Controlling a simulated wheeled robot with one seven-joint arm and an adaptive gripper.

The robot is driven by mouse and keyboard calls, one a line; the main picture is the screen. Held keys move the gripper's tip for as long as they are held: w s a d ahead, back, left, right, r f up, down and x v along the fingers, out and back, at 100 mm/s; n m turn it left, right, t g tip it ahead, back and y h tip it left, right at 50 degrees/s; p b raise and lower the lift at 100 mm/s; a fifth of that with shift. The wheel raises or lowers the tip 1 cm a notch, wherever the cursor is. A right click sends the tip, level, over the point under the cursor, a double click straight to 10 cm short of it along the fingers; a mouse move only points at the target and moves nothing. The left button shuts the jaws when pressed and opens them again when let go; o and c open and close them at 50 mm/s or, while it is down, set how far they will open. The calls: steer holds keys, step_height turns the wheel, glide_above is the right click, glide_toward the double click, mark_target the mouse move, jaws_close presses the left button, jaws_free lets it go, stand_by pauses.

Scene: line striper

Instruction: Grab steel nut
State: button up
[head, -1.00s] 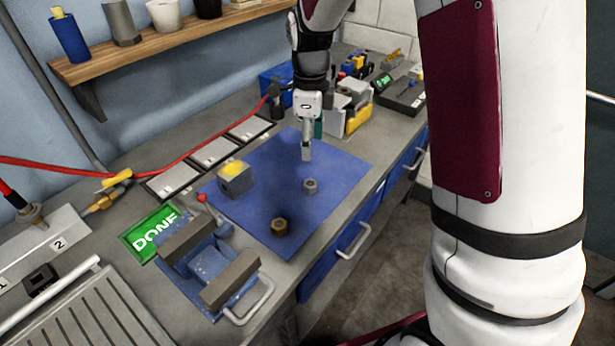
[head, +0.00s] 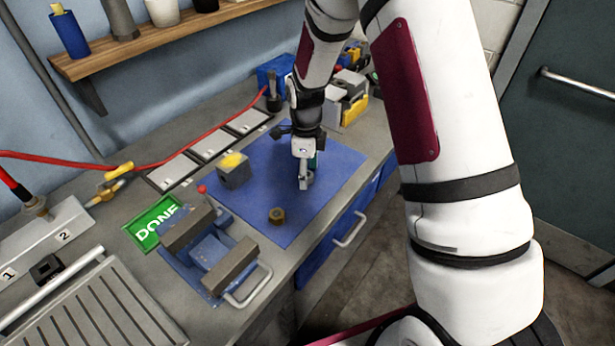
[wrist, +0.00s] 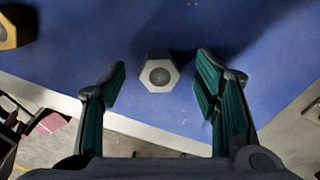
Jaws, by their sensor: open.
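A grey block with a yellow top (head: 233,170) stands on the mat's left part. A blue vise (head: 210,255) and a green DONE plate (head: 155,222) are at the front left. A red hose (head: 180,155) runs along the back. The mat's right part is clear.

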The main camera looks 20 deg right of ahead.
steer(key=shift+f, duration=0.2)
steer(key=c, duration=1.3)
steer(key=shift+r, duration=0.15)
